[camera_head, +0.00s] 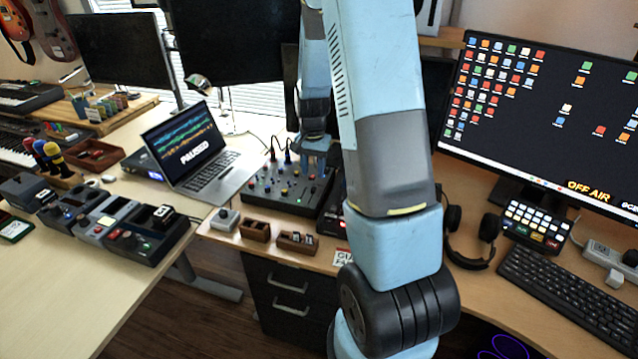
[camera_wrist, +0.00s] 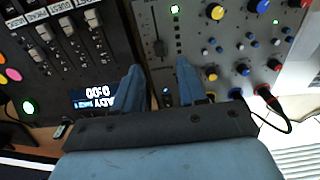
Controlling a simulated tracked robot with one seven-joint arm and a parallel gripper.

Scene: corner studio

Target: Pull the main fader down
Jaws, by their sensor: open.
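A grey mixer (camera_head: 262,192) with coloured knobs lies on the desk right of the laptop. It also fills the right of the wrist view (camera_wrist: 225,55). My gripper (camera_head: 313,162) is over the mixer's right part. In the wrist view my gripper (camera_wrist: 160,72) is open and empty, one finger on each side of the fader's line.
A black panel (camera_wrist: 50,75) with several white-capped faders and a small display lies beside the mixer. Cables leave the mixer's back edge. The laptop (camera_head: 205,160) stands left, headphones (camera_head: 470,240) right, and small wooden boxes (camera_head: 255,230) in front.

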